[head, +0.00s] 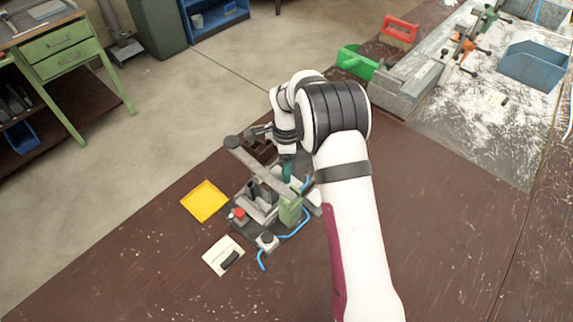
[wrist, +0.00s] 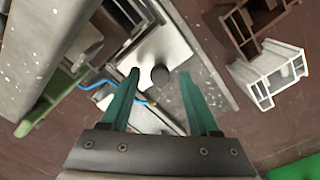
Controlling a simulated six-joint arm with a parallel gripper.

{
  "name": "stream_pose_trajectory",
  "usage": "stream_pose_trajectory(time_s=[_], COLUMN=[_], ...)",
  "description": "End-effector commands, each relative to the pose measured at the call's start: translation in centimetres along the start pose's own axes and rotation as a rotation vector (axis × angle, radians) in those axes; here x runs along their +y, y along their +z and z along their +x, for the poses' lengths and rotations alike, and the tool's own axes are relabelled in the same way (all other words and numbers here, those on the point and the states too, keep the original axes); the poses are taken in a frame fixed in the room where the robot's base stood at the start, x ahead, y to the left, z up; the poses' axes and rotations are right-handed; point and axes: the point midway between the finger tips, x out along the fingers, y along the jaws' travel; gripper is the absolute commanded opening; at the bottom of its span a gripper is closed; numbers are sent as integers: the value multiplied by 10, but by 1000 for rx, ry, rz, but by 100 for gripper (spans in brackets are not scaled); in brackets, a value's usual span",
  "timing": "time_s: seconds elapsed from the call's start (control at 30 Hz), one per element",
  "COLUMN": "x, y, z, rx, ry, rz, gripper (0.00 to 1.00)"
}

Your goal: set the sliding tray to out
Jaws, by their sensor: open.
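A pale metal plate (wrist: 168,42) with a dark round knob (wrist: 160,75) lies below my gripper in the wrist view; it appears to be the sliding tray. My gripper (wrist: 160,73) is open, with its two teal fingers on either side of the knob in the picture. I cannot tell whether they touch it. In the head view my gripper (head: 287,170) points down at the back right of the clamp fixture (head: 259,206). My arm and the fixture's bar hide most of the plate there.
A grey clamp bar (head: 258,166) and green post (head: 290,209) stand close to my gripper. Cut window profiles (wrist: 268,72) lie at right in the wrist view. A blue hose (head: 298,228), yellow tray (head: 205,201) and white plate with black handle (head: 223,256) are nearby.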

Motion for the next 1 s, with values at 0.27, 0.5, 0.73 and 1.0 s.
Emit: stream_pose_trajectory(time_s=[0.27, 0.5, 0.73, 1.0], x=[0, 0, 0, 0], y=[0, 0, 0, 0], z=[0, -1, -1, -1], rx=[0, 0, 0, 0], ry=[0, 0, 0, 0], rz=[0, 0, 0, 0], gripper=[30, 0, 0, 0])
